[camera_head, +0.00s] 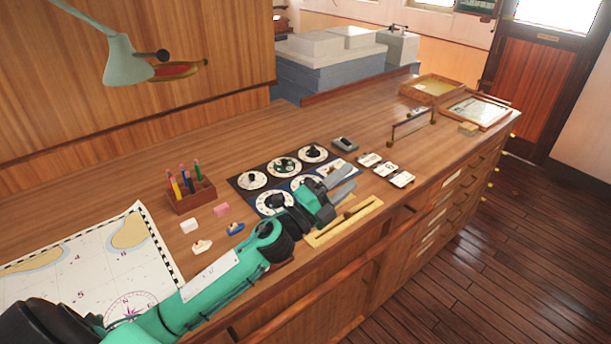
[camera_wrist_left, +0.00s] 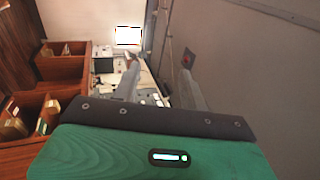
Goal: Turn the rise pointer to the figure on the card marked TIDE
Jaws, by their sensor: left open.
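A dark panel (camera_head: 236,184) with several round white dials and black pointer knobs lies on the wooden counter. I cannot read which dial is the rise one. Three small white cards lie right of the panel: a far one (camera_head: 370,159), a middle one (camera_head: 385,169) and a near one (camera_head: 402,179). Their markings are too small to read, so I cannot tell which says TIDE. My left gripper (camera_head: 347,180) is open over the panel's front right part, hiding part of its near row. Its two grey fingers show apart in the left wrist view (camera_wrist_left: 160,88). My right gripper is not in view.
A brass-coloured ruler-like strip (camera_head: 345,223) lies along the counter's front edge. A wooden pen holder (camera_head: 191,197), erasers and a chart (camera_head: 85,258) lie to the left. The counter beyond the cards has free room.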

